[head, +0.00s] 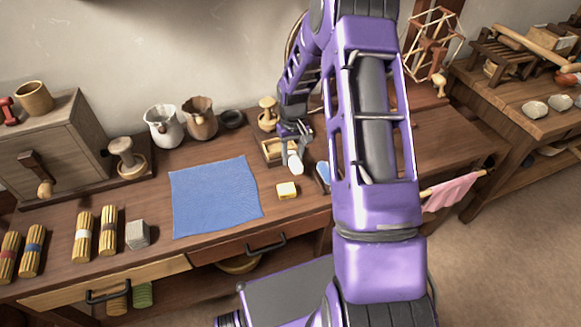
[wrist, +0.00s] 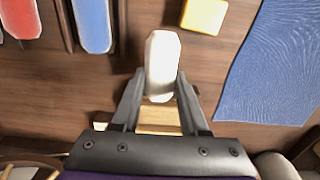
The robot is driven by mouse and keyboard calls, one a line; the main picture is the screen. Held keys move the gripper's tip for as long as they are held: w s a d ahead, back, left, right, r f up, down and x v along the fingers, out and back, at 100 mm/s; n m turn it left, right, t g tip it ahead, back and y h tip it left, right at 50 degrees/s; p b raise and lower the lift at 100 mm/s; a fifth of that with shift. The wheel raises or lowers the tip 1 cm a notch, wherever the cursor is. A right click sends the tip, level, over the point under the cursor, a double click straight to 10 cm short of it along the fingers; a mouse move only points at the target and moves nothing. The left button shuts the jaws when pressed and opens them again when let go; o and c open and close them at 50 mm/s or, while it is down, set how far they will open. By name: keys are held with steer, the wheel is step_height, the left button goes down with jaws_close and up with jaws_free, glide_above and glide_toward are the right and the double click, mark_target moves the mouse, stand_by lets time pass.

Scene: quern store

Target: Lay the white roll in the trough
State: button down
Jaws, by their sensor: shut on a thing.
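My gripper (head: 290,143) is shut on the white roll (head: 295,162), a smooth rounded piece. In the wrist view the roll (wrist: 162,58) sits between the two fingers (wrist: 158,104) and sticks out past their tips. In the head view it hangs tilted, at the right side of a small light-wood box (head: 268,154) on the bench. Light wood also shows below the roll between the fingers in the wrist view. A blue rounded piece (wrist: 92,22) lies between dark rails, with a red one (wrist: 19,16) beside it. I cannot tell which holder is the trough.
A yellow block (head: 287,190) and a blue cloth (head: 215,197) lie on the bench. Two jugs (head: 163,128) and a wooden stamp (head: 267,113) stand behind. My arm hides the bench to the right of the gripper.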

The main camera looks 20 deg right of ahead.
mark_target(292, 165)
steer(key=shift+f, duration=1.85)
steer(key=shift+f+b, duration=0.1)
steer(key=shift+b, duration=0.2)
steer(key=shift+f, duration=0.15)
steer(key=shift+c, duration=2.2)
jaws_free()
